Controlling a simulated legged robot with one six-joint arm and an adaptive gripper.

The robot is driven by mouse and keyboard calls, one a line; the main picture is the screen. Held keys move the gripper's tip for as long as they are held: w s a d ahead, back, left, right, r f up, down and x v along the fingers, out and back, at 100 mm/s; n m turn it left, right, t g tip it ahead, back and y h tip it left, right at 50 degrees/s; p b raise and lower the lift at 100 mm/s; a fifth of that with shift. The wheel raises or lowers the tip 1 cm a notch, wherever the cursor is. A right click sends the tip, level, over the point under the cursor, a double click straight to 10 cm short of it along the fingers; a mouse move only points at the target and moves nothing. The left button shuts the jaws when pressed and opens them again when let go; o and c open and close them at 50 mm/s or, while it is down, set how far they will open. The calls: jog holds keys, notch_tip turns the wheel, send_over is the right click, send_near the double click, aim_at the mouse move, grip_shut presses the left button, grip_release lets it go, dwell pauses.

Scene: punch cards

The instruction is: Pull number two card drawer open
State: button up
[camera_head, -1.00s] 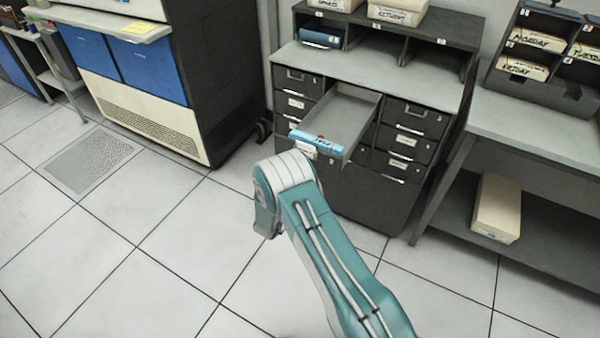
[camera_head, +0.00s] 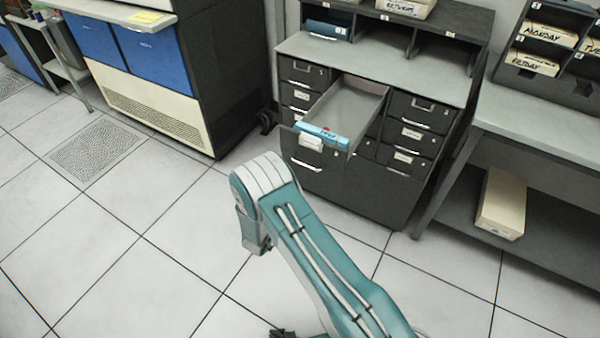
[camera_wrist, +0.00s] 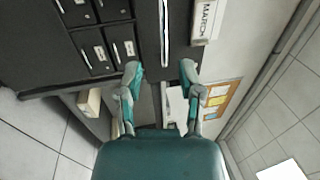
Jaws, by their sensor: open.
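A card drawer (camera_head: 352,105) in the dark cabinet's upper row stands pulled well out. Its grey inside looks empty, apart from a light blue item (camera_head: 322,135) along its front edge. Its dark front shows a pale label and a bright handle (camera_head: 306,165). In the wrist view a dark front with a bright upright handle (camera_wrist: 164,32) and a "MARCH" label (camera_wrist: 207,20) lies ahead. My gripper (camera_wrist: 160,73) is open and empty, its fingertips spread either side of the handle's line. In the head view my arm is clear of the drawer front.
Closed drawers (camera_head: 412,138) flank the open one in the dark cabinet (camera_head: 420,72). A workbench (camera_head: 530,122) with a beige box (camera_head: 502,204) on its lower shelf stands to the right. A blue and cream machine (camera_head: 150,105) stands left. The tiled floor in front is free.

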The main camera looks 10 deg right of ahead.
jog(key=v, duration=0.4)
dwell(0.4)
jog(key=w+r+n+g+y, duration=0.2)
jog(key=w+r+n+y, duration=0.5)
jog(key=r, duration=0.6)
jog(key=s+d+r+n+g+y, duration=0.1)
jog(key=s+r+n+y, duration=0.15)
jog(key=r, duration=0.45)
jog(key=s+r+n+g+y, duration=0.1)
jog(key=r+n+y, duration=0.2)
jog(key=r, duration=0.4)
jog(key=s+d+r+n+g+y, duration=0.1)
jog(key=s+d+r+n, duration=0.15)
jog(key=s, duration=0.35)
jog(key=s+d+r+n+g+y, duration=0.1)
jog(key=s+d+r+n, duration=0.1)
jog(key=s+r+n, duration=0.3)
jog(key=s+d+n+g+h, duration=0.1)
jog(key=s+d, duration=0.3)
jog(key=s, duration=0.6)
jog(key=s+d+n+g+h, duration=0.1)
jog(key=s+d+n+g, duration=0.2)
jog(key=s, duration=0.8)
jog(key=shift+d+f+n+g+h, duration=0.3)
jog(key=shift+d+n+g+h, duration=0.1)
jog(key=shift+d+n, duration=0.25)
